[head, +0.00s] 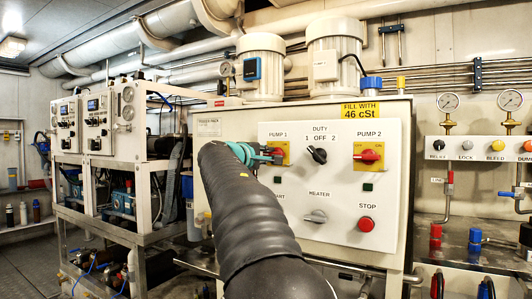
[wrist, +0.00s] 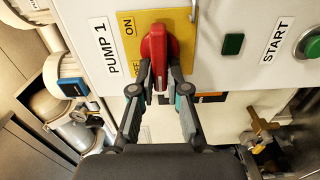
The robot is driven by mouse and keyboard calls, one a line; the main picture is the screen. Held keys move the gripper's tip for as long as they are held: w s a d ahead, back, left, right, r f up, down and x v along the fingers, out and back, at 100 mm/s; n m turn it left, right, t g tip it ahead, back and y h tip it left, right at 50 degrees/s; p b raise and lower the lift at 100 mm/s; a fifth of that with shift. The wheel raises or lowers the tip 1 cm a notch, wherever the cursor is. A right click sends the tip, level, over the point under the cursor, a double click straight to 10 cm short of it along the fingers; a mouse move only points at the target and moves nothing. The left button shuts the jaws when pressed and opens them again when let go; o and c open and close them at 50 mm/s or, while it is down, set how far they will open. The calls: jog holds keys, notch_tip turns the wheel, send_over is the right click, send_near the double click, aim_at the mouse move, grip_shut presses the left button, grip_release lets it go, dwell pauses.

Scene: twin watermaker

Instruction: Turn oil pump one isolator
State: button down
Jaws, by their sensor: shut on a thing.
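The pump 1 isolator is a red rotary handle (wrist: 157,45) on a yellow plate (wrist: 130,32) marked ON and OFF, beside the PUMP 1 label. In the wrist view my gripper (wrist: 160,72) is shut on the lower end of the red handle, one finger on each side. In the head view my gripper (head: 276,156) is at the yellow plate (head: 283,147) under PUMP 1. My arm hides the panel's lower left there. The handle's long side runs roughly up and down in the wrist view, which is itself turned relative to the head view.
On the same panel are the black duty switch (head: 317,155), the red pump 2 isolator (head: 368,156), the heater switch (head: 316,216) and the red stop button (head: 366,224). In the wrist view a green square (wrist: 232,44) and the start button (wrist: 310,46) are to the right.

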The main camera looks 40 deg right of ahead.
dwell(0.6)
jog(key=c, duration=1.2)
grip_release()
jog(key=shift+o, duration=0.2)
jog(key=v, duration=1.2)
